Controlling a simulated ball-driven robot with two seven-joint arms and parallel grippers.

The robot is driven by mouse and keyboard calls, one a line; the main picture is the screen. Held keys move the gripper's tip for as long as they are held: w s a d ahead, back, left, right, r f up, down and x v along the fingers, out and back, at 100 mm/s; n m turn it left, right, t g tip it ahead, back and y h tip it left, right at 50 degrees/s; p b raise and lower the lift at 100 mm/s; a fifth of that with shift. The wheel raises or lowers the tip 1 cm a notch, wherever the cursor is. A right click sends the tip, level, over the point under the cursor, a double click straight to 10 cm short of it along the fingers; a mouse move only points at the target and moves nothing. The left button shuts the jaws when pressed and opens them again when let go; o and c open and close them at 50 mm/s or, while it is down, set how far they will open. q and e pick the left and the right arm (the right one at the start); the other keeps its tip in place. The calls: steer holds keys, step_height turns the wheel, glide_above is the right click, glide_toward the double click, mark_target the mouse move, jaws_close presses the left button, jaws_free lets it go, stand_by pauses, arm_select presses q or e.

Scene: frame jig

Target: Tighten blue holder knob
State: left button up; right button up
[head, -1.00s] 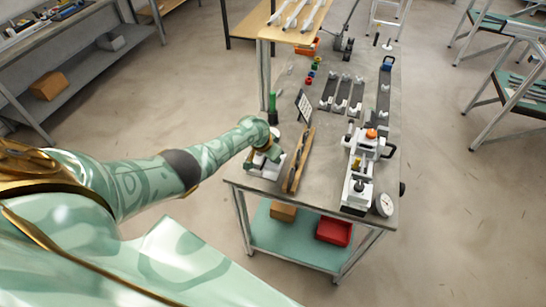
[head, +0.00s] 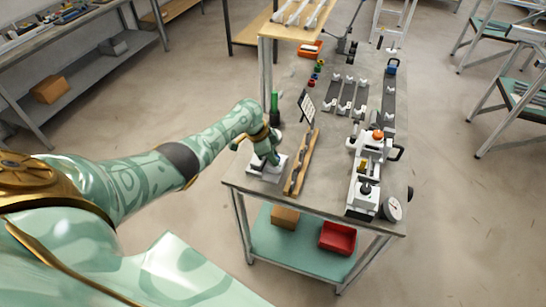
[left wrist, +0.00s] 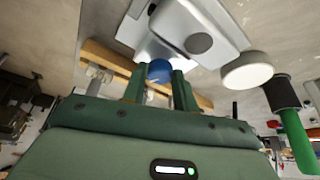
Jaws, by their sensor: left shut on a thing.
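The blue holder knob (left wrist: 160,70) shows in the left wrist view between my left gripper's (left wrist: 157,84) two green fingers, which are shut on it. The knob sits against a white and grey holder (left wrist: 190,30). In the head view the holder's white base (head: 266,172) stands at the table's near left corner, and my left gripper (head: 272,163) reaches down over it, hiding the knob. My right gripper is in neither view.
A wooden bar (head: 300,165) lies just right of the holder, with a dark card stand (head: 307,106) behind it. A green-topped cylinder (head: 274,108) stands behind my gripper. A white jig with a dial gauge (head: 392,209) stands at the table's right. Bare tabletop (head: 330,170) lies between.

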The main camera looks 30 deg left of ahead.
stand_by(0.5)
arm_select(q)
steer(key=o, duration=0.7)
steer(key=p+v, duration=0.6)
steer(key=v, duration=1)
steer(key=shift+w+r, duration=0.1)
steer(key=shift+r, duration=0.05)
